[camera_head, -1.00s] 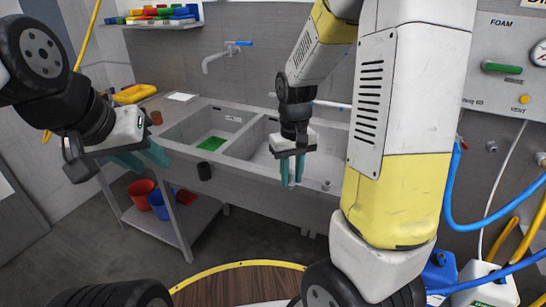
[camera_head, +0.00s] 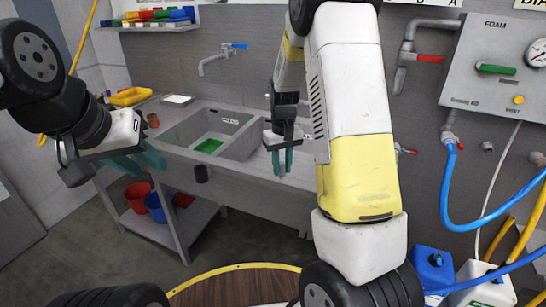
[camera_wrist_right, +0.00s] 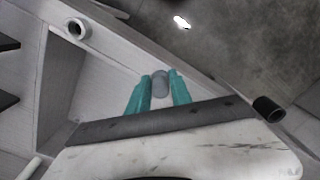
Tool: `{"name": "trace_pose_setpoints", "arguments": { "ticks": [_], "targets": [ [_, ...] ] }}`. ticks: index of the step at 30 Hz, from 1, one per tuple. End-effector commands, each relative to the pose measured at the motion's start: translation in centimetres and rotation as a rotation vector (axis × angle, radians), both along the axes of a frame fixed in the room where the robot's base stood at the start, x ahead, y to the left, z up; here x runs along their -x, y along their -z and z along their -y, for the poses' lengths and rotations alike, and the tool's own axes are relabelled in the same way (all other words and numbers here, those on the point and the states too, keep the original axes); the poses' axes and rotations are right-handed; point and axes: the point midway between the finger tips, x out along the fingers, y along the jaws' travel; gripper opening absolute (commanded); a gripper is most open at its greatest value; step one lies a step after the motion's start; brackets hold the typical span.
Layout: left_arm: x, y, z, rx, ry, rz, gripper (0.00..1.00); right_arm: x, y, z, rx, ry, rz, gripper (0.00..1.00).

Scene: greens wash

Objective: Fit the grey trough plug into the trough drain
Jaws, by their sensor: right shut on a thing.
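The grey trough plug (camera_wrist_right: 160,84) is a small rounded grey piece held between the teal fingertips of my right gripper (camera_wrist_right: 159,88) in the right wrist view. In the head view my right gripper (camera_head: 282,169) points down at the trough's front edge; the plug is too small to make out there. A pale round ring with a dark hole (camera_wrist_right: 79,29) sits on the trough, up and left of the plug and apart from it; I cannot tell whether it is the drain. My left gripper (camera_head: 139,163) is open and empty, in front of the trough's left end.
The grey trough (camera_head: 178,149) has a left basin with a green piece (camera_head: 208,146) in it. My right arm hides much of its right side.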

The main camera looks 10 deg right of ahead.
Motion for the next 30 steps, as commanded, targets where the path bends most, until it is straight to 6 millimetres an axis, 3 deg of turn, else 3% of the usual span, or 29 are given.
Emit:
{"name": "trace_pose_setpoints", "arguments": {
  "ticks": [8, 9, 12, 23, 30],
  "targets": [
    [0.0, 0.0, 0.0, 0.0, 0.0, 0.0, 0.36, 0.0, 0.3, 0.0, 0.0, 0.0, 0.0, 0.0],
    [0.0, 0.0, 0.0, 0.0, 0.0, 0.0, 0.36, 0.0, 0.3, 0.0, 0.0, 0.0, 0.001, 0.33],
    [0.0, 0.0, 0.0, 0.0, 0.0, 0.0, 0.36, 0.0, 0.2, 0.0, 0.0, 0.0, 0.001, 0.47],
    [0.0, 0.0, 0.0, 0.0, 0.0, 0.0, 0.36, 0.0, -0.2, 0.0, 0.0, -0.001, 0.002, 0.47],
    [0.0, 0.0, 0.0, 0.0, 0.0, 0.0, 0.36, -0.1, -4.3, -0.1, -0.001, -0.001, 0.007, 0.47]
  ]
}}
